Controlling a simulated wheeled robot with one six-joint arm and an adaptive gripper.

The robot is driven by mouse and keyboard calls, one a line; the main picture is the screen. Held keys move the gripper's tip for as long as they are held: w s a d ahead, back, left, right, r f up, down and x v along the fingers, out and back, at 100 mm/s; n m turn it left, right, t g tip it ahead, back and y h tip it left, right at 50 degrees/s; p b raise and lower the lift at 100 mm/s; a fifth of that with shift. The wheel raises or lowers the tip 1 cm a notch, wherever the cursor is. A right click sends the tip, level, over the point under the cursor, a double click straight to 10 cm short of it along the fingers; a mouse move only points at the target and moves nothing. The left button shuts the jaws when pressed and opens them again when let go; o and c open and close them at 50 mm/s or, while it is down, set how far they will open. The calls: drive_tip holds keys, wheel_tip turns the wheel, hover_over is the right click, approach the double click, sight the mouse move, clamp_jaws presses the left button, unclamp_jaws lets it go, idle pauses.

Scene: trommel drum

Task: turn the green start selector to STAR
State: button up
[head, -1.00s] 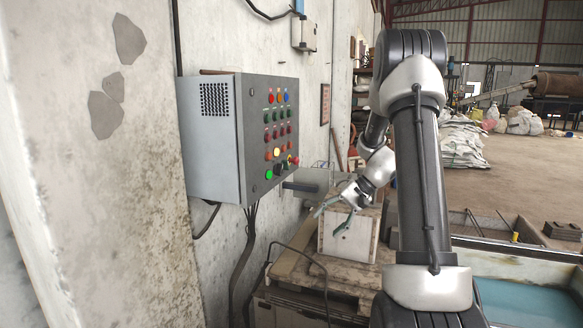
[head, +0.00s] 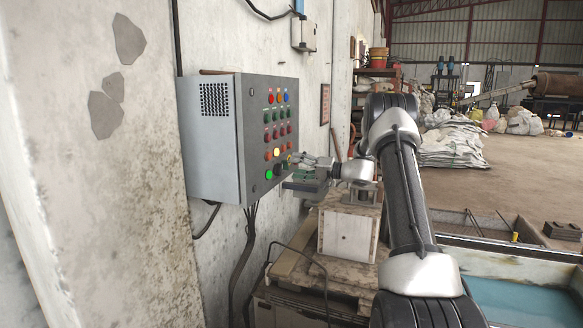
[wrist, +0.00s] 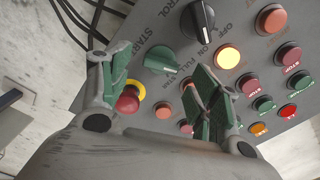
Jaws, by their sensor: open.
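The green start selector (wrist: 160,61) shows in the wrist view as a pointed green knob on the grey panel, between and just beyond my fingertips. In the head view my gripper (head: 296,160) is at the lower right of the control box (head: 243,140), and I cannot make out the selector there.
In the wrist view, a red mushroom button (wrist: 128,99) with a yellow ring sits close to the left finger. A black rotary knob (wrist: 198,20) and a lit yellow button (wrist: 228,57) are nearby. A wooden bench (head: 285,270) stands below the box.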

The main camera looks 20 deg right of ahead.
sight(286, 165)
drive_tip(key=shift+x, duration=1.3)
drive_tip(key=c, duration=1)
drive_tip(key=shift+c, duration=0.2)
drive_tip(key=shift+m, duration=0.3)
drive_tip(key=m, duration=0.9)
drive_tip(key=shift+f, duration=0.1)
drive_tip(key=shift+m, duration=0.3)
